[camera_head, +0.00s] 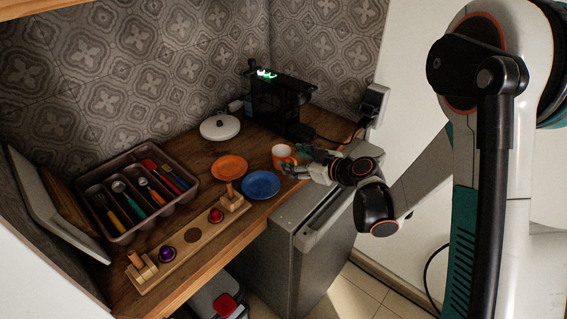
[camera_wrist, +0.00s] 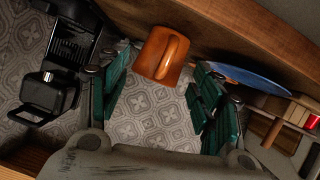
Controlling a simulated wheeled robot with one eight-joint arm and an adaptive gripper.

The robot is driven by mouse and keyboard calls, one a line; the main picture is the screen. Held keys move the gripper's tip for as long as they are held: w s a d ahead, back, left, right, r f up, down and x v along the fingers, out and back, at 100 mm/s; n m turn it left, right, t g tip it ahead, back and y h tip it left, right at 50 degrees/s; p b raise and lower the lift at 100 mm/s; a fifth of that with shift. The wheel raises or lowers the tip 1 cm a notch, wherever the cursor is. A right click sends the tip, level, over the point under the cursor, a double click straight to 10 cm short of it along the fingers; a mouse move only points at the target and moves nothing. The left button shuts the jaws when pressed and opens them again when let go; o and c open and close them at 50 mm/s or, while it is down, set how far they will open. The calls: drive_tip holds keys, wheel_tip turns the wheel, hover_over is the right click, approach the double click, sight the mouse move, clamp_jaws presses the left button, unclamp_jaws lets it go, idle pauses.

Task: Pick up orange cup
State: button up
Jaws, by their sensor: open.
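The orange cup (camera_head: 282,152) stands on the wooden counter, behind and to the right of the blue plate. It looks pale around its rim in the head view. In the wrist view the orange cup (camera_wrist: 160,52) shows its handle toward the camera, in the gap between the green fingers. My gripper (camera_head: 295,160) is at the right of the cup, with its fingers pointing at it. In the wrist view my gripper (camera_wrist: 163,70) is open, with one finger on each side of the gap. I cannot tell whether a finger touches the cup.
A blue plate (camera_head: 261,185) and an orange plate (camera_head: 229,167) lie left of the cup. A black coffee machine (camera_head: 277,108) stands behind it. A white round lidded thing (camera_head: 220,127), a cutlery tray (camera_head: 127,213) and a wooden rack (camera_head: 181,256) are further left.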

drive_tip(key=shift+x, duration=1.1)
drive_tip(key=c, duration=1.2)
drive_tip(key=shift+r, duration=0.1)
